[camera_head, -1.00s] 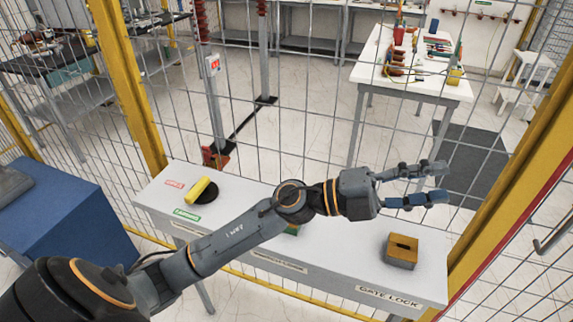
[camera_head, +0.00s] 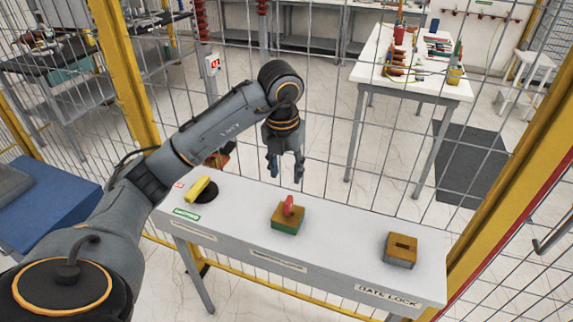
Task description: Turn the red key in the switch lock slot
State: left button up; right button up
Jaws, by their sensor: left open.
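The red key (camera_head: 289,206) stands upright in the top of the middle lock block (camera_head: 287,222), which is brass-coloured with a green lower part. The block sits on the narrow white table (camera_head: 334,251). My left gripper (camera_head: 286,178) points down, open and empty, above and just behind the red key. A second brass block, the gate lock (camera_head: 401,250), has an empty dark slot and stands at the table's right end. My right gripper is not in view.
A yellow handle on a black round base (camera_head: 203,191) sits at the table's left end. A wire mesh fence (camera_head: 330,110) with yellow posts (camera_head: 122,75) runs behind the table. A blue cabinet (camera_head: 50,210) stands at the left.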

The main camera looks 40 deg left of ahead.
aim_at(288, 200)
pick_arm(q)
jog(key=f+p, duration=0.1)
jog(key=f, duration=0.3)
jog(key=w+f+p, duration=0.1)
jog(key=f, duration=0.3)
jog(key=f+p, duration=0.1)
jog(key=f, duration=0.3)
jog(key=shift+w+a+f, duration=0.15)
jog(key=shift+w+f, duration=0.05)
jog(key=shift+w, duration=0.05)
grip_shut()
jog(key=shift+r+n+p, duration=0.15)
jog(key=shift+n+p, duration=0.2)
jog(key=shift+n, duration=0.85)
jog(key=n, duration=0.3)
jog(key=shift+n+y, duration=0.3)
